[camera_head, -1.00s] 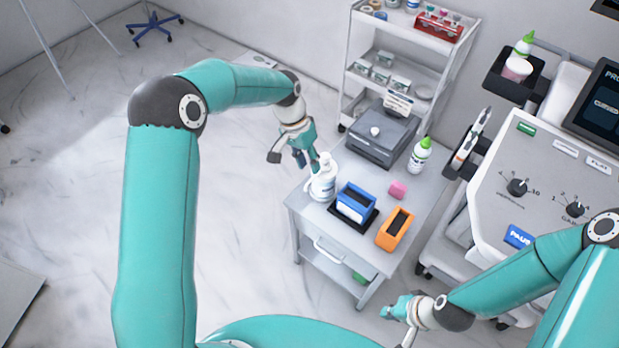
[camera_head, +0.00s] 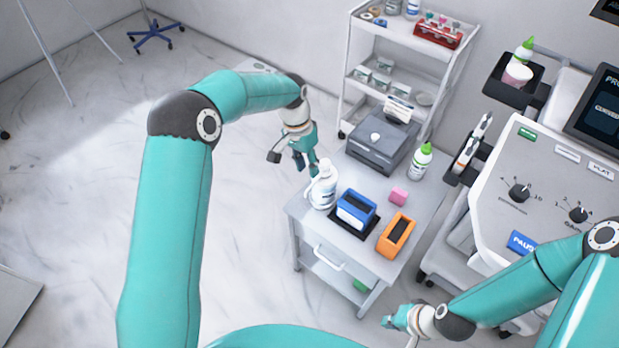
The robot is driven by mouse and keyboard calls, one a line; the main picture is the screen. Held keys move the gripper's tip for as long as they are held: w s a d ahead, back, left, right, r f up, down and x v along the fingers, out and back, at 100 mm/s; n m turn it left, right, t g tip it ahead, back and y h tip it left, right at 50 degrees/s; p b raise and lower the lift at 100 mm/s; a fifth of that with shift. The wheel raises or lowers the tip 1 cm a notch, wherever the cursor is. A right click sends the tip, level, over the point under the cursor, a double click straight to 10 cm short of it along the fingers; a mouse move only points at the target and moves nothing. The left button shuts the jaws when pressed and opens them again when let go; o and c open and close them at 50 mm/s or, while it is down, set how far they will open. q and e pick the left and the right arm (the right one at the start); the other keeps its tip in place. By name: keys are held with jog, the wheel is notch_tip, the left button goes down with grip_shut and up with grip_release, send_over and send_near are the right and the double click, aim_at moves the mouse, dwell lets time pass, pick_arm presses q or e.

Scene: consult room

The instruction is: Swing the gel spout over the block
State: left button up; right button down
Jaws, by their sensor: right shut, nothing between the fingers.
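A white gel pump bottle (camera_head: 323,192) stands upright at the left side of the grey cart top. Its spout is small and partly hidden by my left gripper, so I cannot tell which way it points. A blue block (camera_head: 356,208) sits on a black base to the right of the bottle. My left gripper (camera_head: 306,169) is at the bottle's top, its fingers apart; I cannot tell whether one touches the pump head. My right gripper (camera_head: 388,321) is shut and empty, low in front of the cart.
The cart top (camera_head: 332,228) also carries an orange holder (camera_head: 397,235), a pink block (camera_head: 398,196), a green-capped bottle (camera_head: 420,161) and a grey box (camera_head: 382,138). A control console (camera_head: 545,180) stands right, a shelf trolley (camera_head: 365,55) behind.

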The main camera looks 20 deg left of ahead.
pick_arm(q)
jog(key=f, duration=0.3)
jog(key=d+f, duration=0.1)
jog(key=f, duration=0.1)
jog(key=shift+s+f+p, duration=0.2)
jog(key=shift+f+p, duration=0.1)
jog(key=shift+c, duration=0.4)
grip_shut()
